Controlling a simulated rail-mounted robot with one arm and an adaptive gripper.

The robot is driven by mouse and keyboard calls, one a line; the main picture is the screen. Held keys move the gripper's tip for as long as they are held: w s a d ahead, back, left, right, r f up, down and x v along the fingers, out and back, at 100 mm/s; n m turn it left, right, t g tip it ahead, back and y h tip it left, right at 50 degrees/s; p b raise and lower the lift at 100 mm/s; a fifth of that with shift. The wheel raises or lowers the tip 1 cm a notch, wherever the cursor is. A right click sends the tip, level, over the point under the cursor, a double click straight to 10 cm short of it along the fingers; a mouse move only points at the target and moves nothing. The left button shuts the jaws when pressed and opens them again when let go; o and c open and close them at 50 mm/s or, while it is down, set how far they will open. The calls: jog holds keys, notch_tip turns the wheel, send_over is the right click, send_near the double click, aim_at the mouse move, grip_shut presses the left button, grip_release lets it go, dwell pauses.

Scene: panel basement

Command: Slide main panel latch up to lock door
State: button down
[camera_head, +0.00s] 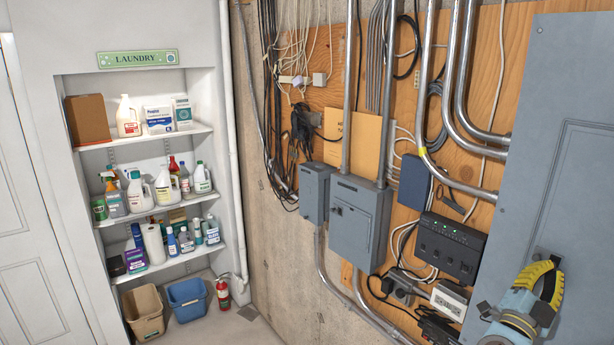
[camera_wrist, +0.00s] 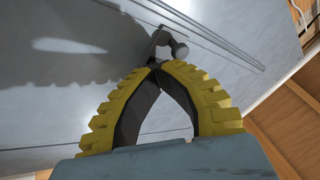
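The main panel (camera_head: 572,90) is a large grey metal box on the right of the head view, with a raised door (camera_head: 590,190). In the wrist view its grey face (camera_wrist: 70,90) fills the upper left. A small metal latch with a rounded knob (camera_wrist: 180,50) stands out from that face. My gripper (camera_head: 554,262) has yellow ribbed fingers and is at the door's lower left part. In the wrist view the fingertips of my gripper (camera_wrist: 156,68) come together right at the latch's lower end. I cannot tell whether any of the latch is pinched between them.
Grey conduits (camera_head: 470,80) run down left of the panel. A black box with green lights (camera_head: 448,246), an outlet box (camera_head: 449,300) and smaller grey electrical boxes (camera_head: 358,220) hang on the plywood (camera_head: 480,40). Laundry shelves (camera_head: 150,133) stand far left.

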jog(key=shift+r+p, duration=0.45)
jog(key=shift+r, duration=0.1)
jog(key=shift+f, duration=0.25)
dwell(0.6)
jog(key=shift+s+a+r+p, duration=0.2)
jog(key=shift+s+a+p, duration=0.2)
jog(key=shift+p, duration=0.4)
jog(key=s+a+p, duration=0.2)
jog(key=a, duration=0.1)
jog(key=s+a+p, duration=0.1)
jog(key=p, duration=0.1)
jog(key=shift+s+a+f, duration=0.15)
jog(key=shift+s+a, duration=0.1)
jog(key=shift+a, duration=0.15)
